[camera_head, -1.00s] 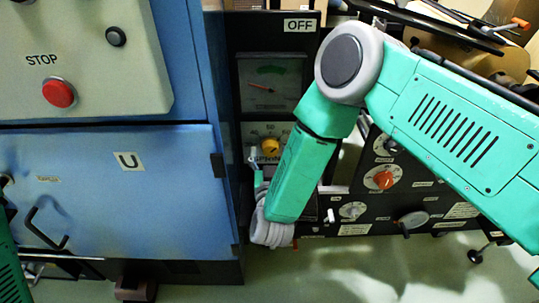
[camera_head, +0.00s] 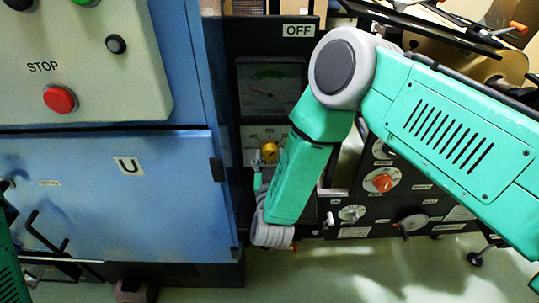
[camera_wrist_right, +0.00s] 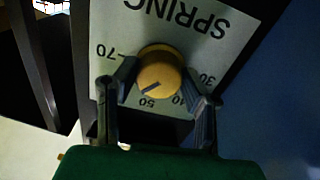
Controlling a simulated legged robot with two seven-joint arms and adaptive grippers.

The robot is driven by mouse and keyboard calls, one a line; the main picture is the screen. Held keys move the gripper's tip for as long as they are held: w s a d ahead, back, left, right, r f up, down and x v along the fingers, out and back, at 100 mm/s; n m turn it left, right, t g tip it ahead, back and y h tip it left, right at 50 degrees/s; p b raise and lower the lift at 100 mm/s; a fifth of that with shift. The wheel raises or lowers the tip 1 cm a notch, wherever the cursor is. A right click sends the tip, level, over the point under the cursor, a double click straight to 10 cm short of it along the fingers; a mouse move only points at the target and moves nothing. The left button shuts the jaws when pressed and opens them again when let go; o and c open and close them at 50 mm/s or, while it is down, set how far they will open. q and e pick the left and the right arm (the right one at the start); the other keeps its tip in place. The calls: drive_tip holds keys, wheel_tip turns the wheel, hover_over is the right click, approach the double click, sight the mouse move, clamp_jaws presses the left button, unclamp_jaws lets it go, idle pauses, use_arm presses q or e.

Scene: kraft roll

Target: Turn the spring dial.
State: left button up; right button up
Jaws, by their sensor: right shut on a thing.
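The spring dial is a round yellow knob (camera_head: 270,151) on a pale numbered plate, left of my right forearm in the head view. In the right wrist view the knob (camera_wrist_right: 160,68) sits below the upside-down word SPRING. Its dark mark points lower left, between 50 and 70; a finger covers part of the scale there. My right gripper (camera_wrist_right: 160,84) has one dark finger on each side of the knob and is shut on it. In the head view this gripper (camera_head: 257,160) shows small at the knob's left.
A gauge (camera_head: 270,88) sits above the dial. A blue cabinet (camera_head: 110,200) with a red STOP button (camera_head: 60,98) stands at left. A red-orange knob (camera_head: 382,183) and a grey knob (camera_head: 351,213) are on the black panel right of my forearm.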

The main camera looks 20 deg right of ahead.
drive_tip(key=shift+a+r+n+p, duration=0.15)
drive_tip(key=shift+n+p, duration=0.5)
drive_tip(key=shift+n, duration=0.55)
drive_tip(key=n+p, duration=0.1)
drive_tip(key=n, duration=0.1)
drive_tip(key=shift+n, duration=0.4)
drive_tip(key=n, duration=0.3)
drive_tip(key=shift+s, duration=0.1)
drive_tip(key=shift+f+n+p, duration=0.2)
drive_tip(key=shift+n+p, duration=0.2)
drive_tip(key=shift+n, duration=1.6)
drive_tip(key=o, duration=0.9)
drive_tip(key=shift+f, duration=0.1)
drive_tip(key=shift+o, duration=1.2)
